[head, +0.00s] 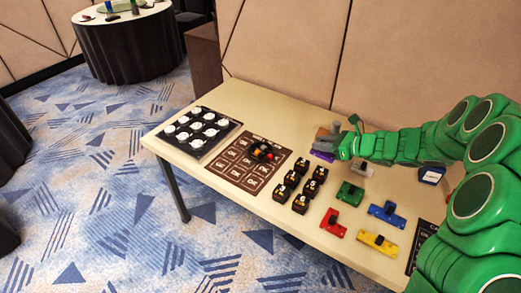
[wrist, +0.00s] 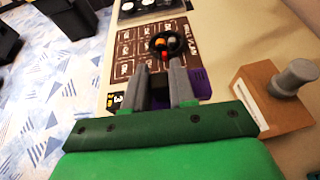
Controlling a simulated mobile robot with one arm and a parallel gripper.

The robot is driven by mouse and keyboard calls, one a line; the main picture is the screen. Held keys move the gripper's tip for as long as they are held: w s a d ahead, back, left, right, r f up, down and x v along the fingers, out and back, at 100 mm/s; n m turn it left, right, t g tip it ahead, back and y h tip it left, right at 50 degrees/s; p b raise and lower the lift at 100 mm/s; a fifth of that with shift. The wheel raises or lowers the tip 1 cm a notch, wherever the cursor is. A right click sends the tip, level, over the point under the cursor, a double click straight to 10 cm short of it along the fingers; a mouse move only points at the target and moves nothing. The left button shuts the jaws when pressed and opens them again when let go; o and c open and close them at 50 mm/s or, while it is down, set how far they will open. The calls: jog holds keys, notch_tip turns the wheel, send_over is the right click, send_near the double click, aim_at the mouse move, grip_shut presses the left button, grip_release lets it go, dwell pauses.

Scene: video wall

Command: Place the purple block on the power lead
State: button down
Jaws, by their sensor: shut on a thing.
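The purple block (head: 322,155) shows at the tip of my gripper (head: 338,147), above the table. In the wrist view my gripper (wrist: 160,72) has its grey fingers shut on the purple block (wrist: 201,84); part of the block shows to the right of the right finger, and the fingers hide the rest. A round black coil (head: 262,151), seemingly the power lead, lies on the brown printed mat, to the left of my gripper. In the wrist view the coil (wrist: 168,45) is ahead of the fingertips, with small orange, grey and red parts within or on it.
A brown block with a grey knob (wrist: 275,95) stands close to the right of my gripper. Several small black switch blocks (head: 300,187) and green, red, blue and yellow pieces (head: 378,242) stand nearer the front edge. A black tray of white discs (head: 200,132) is at the left.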

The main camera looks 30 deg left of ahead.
jog(key=s+a, duration=0.5)
jog(key=a, duration=0.3)
jog(key=s+a, duration=0.5)
jog(key=a, duration=0.4)
send_over(256, 150)
jog(key=shift+f, duration=4.6)
jog(key=shift+w+f, duration=0.1)
jog(key=shift+f, duration=1.6)
jog(key=shift+f, duration=0.1)
jog(key=c, duration=0.9)
grip_release()
